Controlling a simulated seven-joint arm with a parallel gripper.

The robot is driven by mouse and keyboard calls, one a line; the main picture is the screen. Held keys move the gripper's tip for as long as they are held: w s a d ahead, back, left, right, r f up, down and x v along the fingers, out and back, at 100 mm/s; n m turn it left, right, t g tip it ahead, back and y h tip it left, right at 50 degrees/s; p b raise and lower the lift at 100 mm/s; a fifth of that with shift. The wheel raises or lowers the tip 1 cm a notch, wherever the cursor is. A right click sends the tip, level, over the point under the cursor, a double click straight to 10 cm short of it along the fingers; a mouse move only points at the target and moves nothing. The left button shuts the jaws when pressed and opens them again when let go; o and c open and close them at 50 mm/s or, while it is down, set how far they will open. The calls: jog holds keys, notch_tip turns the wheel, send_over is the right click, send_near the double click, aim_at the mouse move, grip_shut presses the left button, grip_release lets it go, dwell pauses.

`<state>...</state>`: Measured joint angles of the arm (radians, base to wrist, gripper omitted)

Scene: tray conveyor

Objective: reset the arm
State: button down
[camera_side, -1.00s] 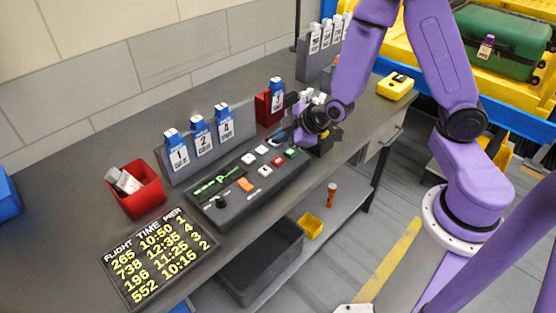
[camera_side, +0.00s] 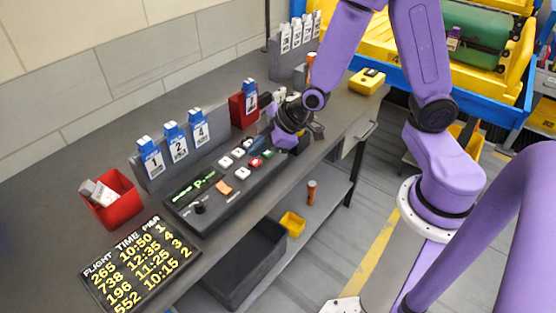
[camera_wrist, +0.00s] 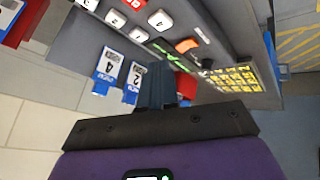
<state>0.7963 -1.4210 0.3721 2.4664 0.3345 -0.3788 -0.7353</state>
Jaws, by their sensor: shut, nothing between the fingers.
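My gripper (camera_side: 270,138) hangs over the right end of the dark button console (camera_side: 190,215) in the side view, close to the coloured buttons. In the wrist view my gripper (camera_wrist: 158,85) has its dark fingers together with nothing between them. The console carries several white buttons (camera_side: 241,173), a red button (camera_side: 255,162), an orange button (camera_side: 223,187) and a small green-lit display (camera_side: 193,187). I cannot tell whether the fingertips touch the console.
Behind the console stands a grey rack with blue-topped tags 1 (camera_side: 152,163), 2 (camera_side: 177,147) and 4 (camera_side: 201,131). A red holder (camera_side: 236,112) has another tag. A red bin (camera_side: 123,208), a flight board (camera_side: 140,262) and a yellow box (camera_side: 367,82) are also on the bench.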

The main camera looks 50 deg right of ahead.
jog(key=s+a+r+g, duration=0.1)
jog(key=s+r+g, duration=0.1)
jog(key=s, duration=0.5)
jog(key=s+a+r+g, duration=0.2)
jog(key=s+r+g, duration=0.1)
jog(key=s, duration=0.3)
jog(key=s+d+r+n+g+h, duration=0.1)
jog(key=s+d+r+h, duration=0.1)
jog(key=s+d+r, duration=0.2)
jog(key=s+d, duration=0.3)
jog(key=s, duration=0.3)
jog(key=shift+s+r+g+h, duration=0.15)
jog(key=shift+r+g+h, duration=0.05)
jog(key=shift+g+h, duration=0.2)
